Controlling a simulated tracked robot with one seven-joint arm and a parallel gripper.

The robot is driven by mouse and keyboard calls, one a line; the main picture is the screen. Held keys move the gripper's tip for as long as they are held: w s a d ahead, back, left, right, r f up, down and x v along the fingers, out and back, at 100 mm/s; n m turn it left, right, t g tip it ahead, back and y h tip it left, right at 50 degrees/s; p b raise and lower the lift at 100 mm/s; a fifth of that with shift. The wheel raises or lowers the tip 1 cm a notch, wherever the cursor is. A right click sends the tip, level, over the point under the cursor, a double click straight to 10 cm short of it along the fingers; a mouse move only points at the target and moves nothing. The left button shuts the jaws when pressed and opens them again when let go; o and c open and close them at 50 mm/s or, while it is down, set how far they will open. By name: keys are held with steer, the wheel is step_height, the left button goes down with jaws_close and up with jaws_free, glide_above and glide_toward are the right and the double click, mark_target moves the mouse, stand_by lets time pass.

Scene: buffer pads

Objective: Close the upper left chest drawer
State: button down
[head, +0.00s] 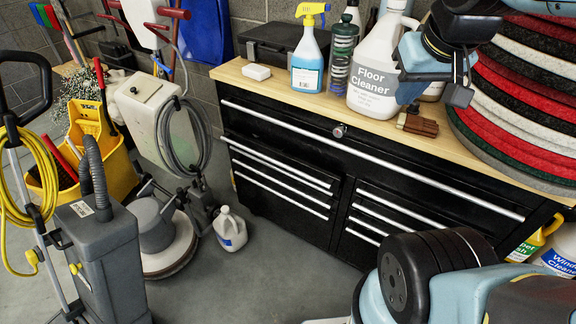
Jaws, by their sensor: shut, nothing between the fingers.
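The black chest (350,140) stands under a wooden top, with one wide drawer across its upper front and smaller drawers in left and right columns. The upper left drawer (290,172), with a long silver handle strip, appears to stick out a little from the drawers below it. My gripper (434,74) is at the upper right, above the wooden top, in front of the floor cleaner jug and the stacked pads. It is shut and empty, apart from the drawer. Its fingertips are hard to make out.
On the wooden top (240,72) stand a blue spray bottle (308,55), a floor cleaner jug (378,70), a brush (417,124) and a pad stack (520,110). A floor machine (165,235) and a white jug (230,230) stand left of the chest. Bare floor (270,270) lies before it.

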steer(key=w+a+f+n+g+h, duration=0.2)
steer(key=w+a+f+n+h, duration=0.2)
steer(key=w+f+n+h, duration=0.45)
steer(key=w+a+f+n+g+h, duration=0.25)
steer(key=w+a+f+n, duration=0.35)
steer(key=f, duration=0.5)
steer(key=w+a+f+n+t+h, duration=0.1)
steer(key=w+a+f+n+t, duration=0.15)
steer(key=f, duration=0.35)
steer(key=w+a+f+n+t+h, duration=0.1)
steer(key=w+a+f+n+t, duration=0.1)
steer(key=a+f+n+t, duration=0.3)
steer(key=n+t+y, duration=0.3)
steer(key=n+t, duration=0.1)
steer(key=n, duration=0.2)
glide_toward(295, 172)
steer(key=x, duration=0.7)
